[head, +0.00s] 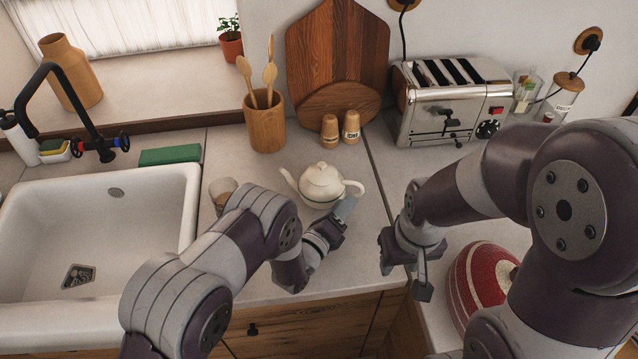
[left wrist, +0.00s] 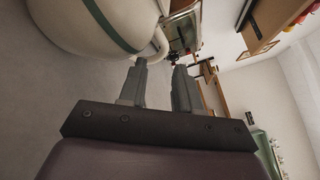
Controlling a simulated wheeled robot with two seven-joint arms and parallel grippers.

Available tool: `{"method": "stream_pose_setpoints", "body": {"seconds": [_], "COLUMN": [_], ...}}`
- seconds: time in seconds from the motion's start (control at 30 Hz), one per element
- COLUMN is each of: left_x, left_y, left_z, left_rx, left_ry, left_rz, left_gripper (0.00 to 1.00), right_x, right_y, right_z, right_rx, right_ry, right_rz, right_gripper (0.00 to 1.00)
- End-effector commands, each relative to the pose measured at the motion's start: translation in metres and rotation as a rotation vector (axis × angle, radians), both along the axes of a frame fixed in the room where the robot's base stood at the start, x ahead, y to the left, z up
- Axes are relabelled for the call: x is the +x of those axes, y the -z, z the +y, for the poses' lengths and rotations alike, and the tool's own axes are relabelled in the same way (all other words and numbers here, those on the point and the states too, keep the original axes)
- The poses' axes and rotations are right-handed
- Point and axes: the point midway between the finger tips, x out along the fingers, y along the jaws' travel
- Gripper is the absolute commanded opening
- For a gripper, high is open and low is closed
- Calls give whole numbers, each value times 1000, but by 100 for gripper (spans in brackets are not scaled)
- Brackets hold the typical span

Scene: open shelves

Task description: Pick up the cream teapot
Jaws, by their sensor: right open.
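The cream teapot (head: 320,184) stands upright on the counter, its spout to the left and its handle to the right. My left gripper (head: 346,208) is just in front of the handle, low over the counter. In the left wrist view the fingers (left wrist: 160,72) are apart with nothing clearly between them. The teapot's rounded body (left wrist: 85,25) with a green band fills the upper left, and its handle (left wrist: 160,42) shows just past the fingertips. Whether a finger touches it cannot be told. My right gripper (head: 422,290) is open and empty, right of the teapot near the counter's front edge.
A small cup (head: 222,188) stands left of the teapot, partly behind my left arm. Behind are a wooden utensil pot (head: 264,124), two shakers (head: 340,129) and a toaster (head: 450,100). A white sink (head: 50,240) is left; a red patterned round object (head: 478,280) is right.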

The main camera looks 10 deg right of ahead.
Motion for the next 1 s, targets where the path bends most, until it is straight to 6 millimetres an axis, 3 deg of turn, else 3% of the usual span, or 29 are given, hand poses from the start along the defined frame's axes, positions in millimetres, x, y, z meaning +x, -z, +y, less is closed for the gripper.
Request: {"method": "stream_pose_setpoints", "body": {"seconds": [0.2, 0.3, 0.57, 0.67, 1.0], "left_x": [30, 41, 45, 45, 45], "left_y": [-6, -3, -1, -1, -1], "left_z": [-20, -29, -32, -32, -32], "left_rx": [0, -2, 0, 0, -1], "left_ry": [-1, 0, -1, -1, -1], "left_rz": [1, 0, 3, 3, 3], "left_gripper": [33, 33, 33, 0, 0], "right_x": [0, 0, 0, 0, 0], "right_y": [-22, -22, -21, -21, -21], "right_z": [0, 0, 0, 0, 0], "right_rx": [0, 0, 0, 0, 0], "right_ry": [0, 0, 0, 0, 0], "right_rz": [0, 0, 0, 0, 0], "right_gripper": [44, 44, 44, 44, 44]}}
